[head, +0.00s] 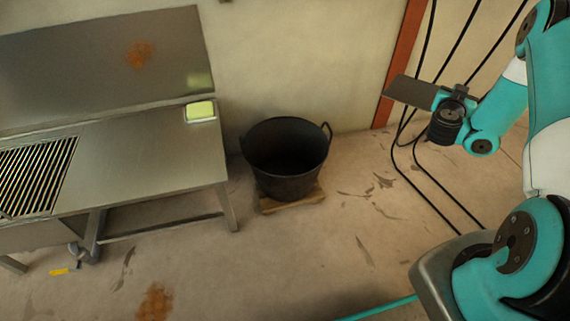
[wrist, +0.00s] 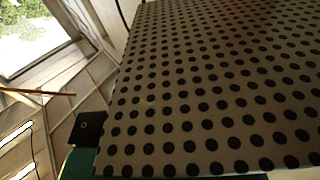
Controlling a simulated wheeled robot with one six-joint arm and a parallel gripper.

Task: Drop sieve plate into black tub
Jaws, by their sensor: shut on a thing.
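The sieve plate (head: 408,92) is a flat grey sheet, seen nearly edge-on in the head view. It fills most of the wrist view (wrist: 210,90), where its rows of round dark holes show. My gripper (head: 441,101) is shut on the plate's right end and holds it up in the air, to the right of the black tub and apart from it. The black tub (head: 288,186) is round, with side handles and an open top; its dark inside looks empty. It stands on a low wooden board on the floor.
Black cables (head: 425,165) hang by an orange-brown post (head: 400,60) near my arm. Stained floor in front of the tub is clear.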

